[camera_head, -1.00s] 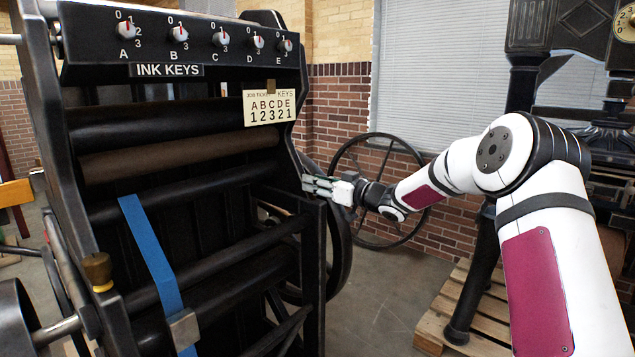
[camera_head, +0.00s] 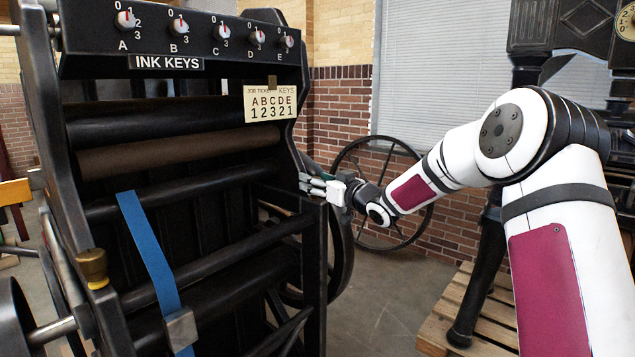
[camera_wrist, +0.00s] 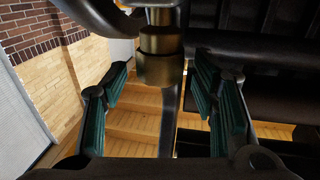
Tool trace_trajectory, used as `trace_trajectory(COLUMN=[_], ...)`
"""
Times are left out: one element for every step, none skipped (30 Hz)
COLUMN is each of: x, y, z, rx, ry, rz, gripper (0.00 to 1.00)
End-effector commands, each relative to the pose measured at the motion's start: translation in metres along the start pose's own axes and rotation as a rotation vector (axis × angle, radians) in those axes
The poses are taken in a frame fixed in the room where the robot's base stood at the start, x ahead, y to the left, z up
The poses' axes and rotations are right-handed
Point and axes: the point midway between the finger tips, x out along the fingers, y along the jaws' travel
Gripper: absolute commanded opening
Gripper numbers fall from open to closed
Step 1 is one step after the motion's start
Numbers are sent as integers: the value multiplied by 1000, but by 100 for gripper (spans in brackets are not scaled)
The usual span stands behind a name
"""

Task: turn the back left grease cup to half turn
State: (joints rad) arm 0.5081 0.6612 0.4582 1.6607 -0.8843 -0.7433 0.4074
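A brass grease cup (camera_wrist: 161,58) shows at the top centre of the wrist view, with a stepped round body. My gripper (camera_wrist: 162,98) is open, its green-padded fingers on either side of the cup's line, with gaps between the pads and the cup. I cannot tell whether the cup is fully between the fingertips. In the head view my gripper (camera_head: 312,186) is at the right side frame of the black press (camera_head: 312,260); the cup there is hidden. Another brass grease cup (camera_head: 93,268) sits upright on the near left frame, far from my gripper.
A row of ink key knobs (camera_head: 180,26) and a job ticket (camera_head: 270,103) are on the press above. A blue strap (camera_head: 150,250) hangs across its rollers. A spoked wheel (camera_head: 385,190) stands behind my forearm. A wooden pallet (camera_head: 440,325) lies at right.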

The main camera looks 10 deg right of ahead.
Motion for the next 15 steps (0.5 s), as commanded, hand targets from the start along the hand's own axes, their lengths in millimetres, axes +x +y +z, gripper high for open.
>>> trace_trajectory(x=[0, 0, 0, 0, 0, 0, -1, -2, -4, -6, -9, -14, -19, -25, -32], y=[0, 0, 0, 0, 0, 0, 0, 0, 0, 0, 0, 0, 1, 1, 1], z=[0, 1, 1, 1, 1, 1, 1, 1, 1, 1, 1, 0, 1, 1, 1], rx=[1, 1, 1, 1, 1, 1, 1, 1, 1, 1, 0, 0, 0, 0, 0], ry=[-1, -1, -1, -1, -1, -2, -2, -2, -2, -2, -2, -2, -3, -3, -3], rz=[0, 0, 0, 0, 0, -1, 0, 0, 0, 0, 0, 0, 1, 2, 2], gripper=[54, 54, 54, 54, 54, 54, 54, 54, 54, 54, 54, 54, 54, 54, 54])
